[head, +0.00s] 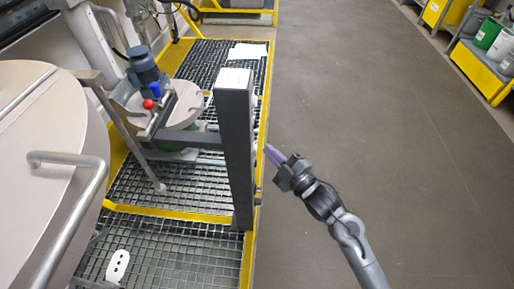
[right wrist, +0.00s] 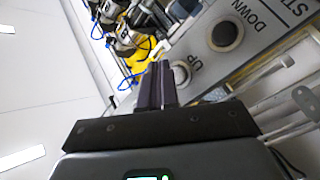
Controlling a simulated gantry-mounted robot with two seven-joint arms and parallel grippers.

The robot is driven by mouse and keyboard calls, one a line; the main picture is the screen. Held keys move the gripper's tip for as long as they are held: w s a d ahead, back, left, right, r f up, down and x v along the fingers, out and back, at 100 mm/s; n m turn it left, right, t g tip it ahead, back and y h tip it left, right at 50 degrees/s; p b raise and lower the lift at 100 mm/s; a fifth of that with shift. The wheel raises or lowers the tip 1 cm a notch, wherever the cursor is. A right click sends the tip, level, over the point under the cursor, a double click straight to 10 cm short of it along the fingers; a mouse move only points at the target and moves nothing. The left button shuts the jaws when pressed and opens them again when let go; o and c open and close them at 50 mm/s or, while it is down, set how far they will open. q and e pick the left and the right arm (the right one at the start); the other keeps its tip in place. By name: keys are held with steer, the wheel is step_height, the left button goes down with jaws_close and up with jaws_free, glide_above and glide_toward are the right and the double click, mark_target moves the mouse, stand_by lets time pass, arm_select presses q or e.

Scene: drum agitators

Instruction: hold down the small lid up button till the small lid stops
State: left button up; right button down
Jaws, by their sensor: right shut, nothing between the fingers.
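The small lid (head: 188,108) is a round beige disc below a blue-grey motor, with something green under it. Whether there is a gap beneath it is hard to tell. In the right wrist view a grey control panel (right wrist: 205,50) carries a round button (right wrist: 181,74) beside the label UP, and another button (right wrist: 225,35) beside DOWN. My right gripper (head: 270,150) is shut and empty, its purple fingers close to the right side of the dark post (head: 237,150). In the right wrist view its fingertips (right wrist: 160,66) overlap the edge of the UP button; contact cannot be told. My left gripper is not in view.
A large beige lid (head: 50,130) with metal handles fills the left. Yellow-edged grating (head: 175,195) lies under the equipment. The grey floor (head: 370,120) right of the post is clear. Yellow shelving (head: 480,70) stands at the far right.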

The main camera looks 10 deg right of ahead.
steer(key=shift+a, duration=0.1)
stand_by(0.6)
steer(key=shift+w+a+p, duration=0.15)
steer(key=shift+a+p, duration=0.15)
